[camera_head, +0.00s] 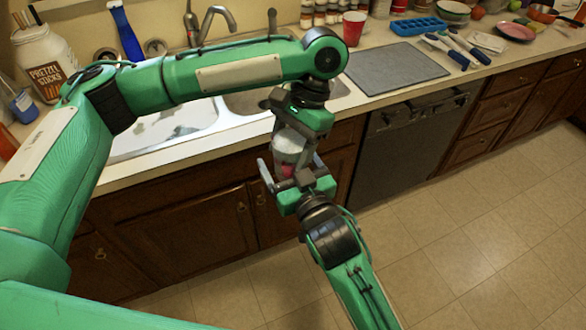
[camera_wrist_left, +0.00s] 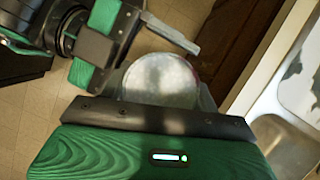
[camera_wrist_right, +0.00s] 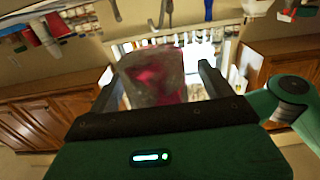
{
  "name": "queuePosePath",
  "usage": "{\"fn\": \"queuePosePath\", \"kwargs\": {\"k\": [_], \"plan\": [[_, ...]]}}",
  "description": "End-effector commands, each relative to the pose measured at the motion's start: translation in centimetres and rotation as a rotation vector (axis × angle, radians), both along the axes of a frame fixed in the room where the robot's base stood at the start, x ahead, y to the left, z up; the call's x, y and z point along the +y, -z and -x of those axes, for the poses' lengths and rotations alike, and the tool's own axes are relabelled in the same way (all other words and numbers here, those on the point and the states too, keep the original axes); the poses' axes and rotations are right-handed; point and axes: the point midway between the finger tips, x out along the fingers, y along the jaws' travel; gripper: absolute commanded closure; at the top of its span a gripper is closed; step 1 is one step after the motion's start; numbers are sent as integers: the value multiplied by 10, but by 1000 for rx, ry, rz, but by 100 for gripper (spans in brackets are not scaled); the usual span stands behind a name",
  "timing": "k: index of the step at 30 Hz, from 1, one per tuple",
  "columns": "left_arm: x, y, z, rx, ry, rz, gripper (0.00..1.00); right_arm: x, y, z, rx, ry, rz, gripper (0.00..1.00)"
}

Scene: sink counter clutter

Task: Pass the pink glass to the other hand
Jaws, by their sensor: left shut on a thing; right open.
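The pink glass (camera_head: 287,153) hangs in the air in front of the sink counter, pale above with pink showing lower down. My left gripper (camera_head: 291,138) comes from above and is shut on it. The glass's round, pale end faces the left wrist view (camera_wrist_left: 160,80). My right gripper (camera_head: 290,172) comes from below, open, with its fingers at either side of the lower part of the glass. In the right wrist view, the glass (camera_wrist_right: 152,78) shows clear and pink between the open fingers. Whether the right fingers touch it cannot be told.
The sink (camera_head: 165,130) and its counter lie behind my arms. A grey mat (camera_head: 397,68), a red cup (camera_head: 353,28), a blue tray (camera_head: 418,26) and brushes stand or lie to the right. The dishwasher (camera_head: 410,140) is right of the grippers; the floor below is clear.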

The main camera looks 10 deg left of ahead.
Motion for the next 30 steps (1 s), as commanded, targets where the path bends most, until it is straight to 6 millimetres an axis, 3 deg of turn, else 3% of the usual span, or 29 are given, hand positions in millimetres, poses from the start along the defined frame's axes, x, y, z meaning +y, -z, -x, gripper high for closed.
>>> {"fn": "queuePosePath", "kwargs": {"k": [7, 15, 16, 17, 20, 21, 30], "plan": [[0, 0, 0, 0, 0, 0, 71, 0, 0, 0, 0, 0, 0, 17], [0, 0, 0, -2, 0, 1, 71, 1, 0, 0, 0, -2, -1, 70], [-1, 0, 0, -2, 0, 1, 71, 1, 0, 0, 0, -2, -1, 71], [-1, 0, 0, -2, 0, 3, 37, 1, -1, 1, -1, -3, -2, 71], [-1, 0, 0, -2, 0, 3, 17, 1, -1, 0, -1, -2, -2, 75], [-1, 0, 0, -1, 0, 2, 14, 1, -1, 0, -1, -2, -2, 75], [-2, 0, 2, 3, 5, 3, 14, 0, -1, -1, -1, 0, -1, 75]]}}
